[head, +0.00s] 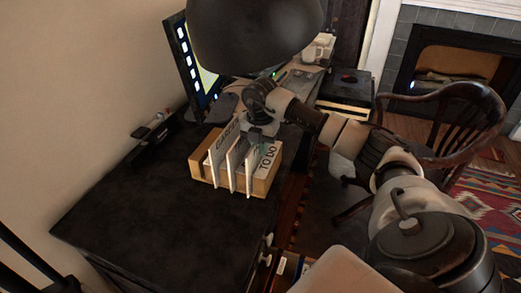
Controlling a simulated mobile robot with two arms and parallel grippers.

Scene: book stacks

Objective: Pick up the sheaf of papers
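A small wooden sorter (264,186) stands on the black desk. White upright papers or dividers (232,169) stand in it, and one at the right reads "TO DO" (267,163). I cannot tell which of these is the sheaf. My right arm reaches in from the lower right, and my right gripper (262,132) is at the back of the sorter, over or against the tops of the papers. Its fingertips are small and partly hidden, so I cannot see whether it is open or holds paper. My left gripper is not in view.
A large black lampshade (255,32) hangs over the desk at the top. A lit monitor (190,62) stands at the back left. A wooden chair (462,118) stands at the right, with a mug (312,53) farther back.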

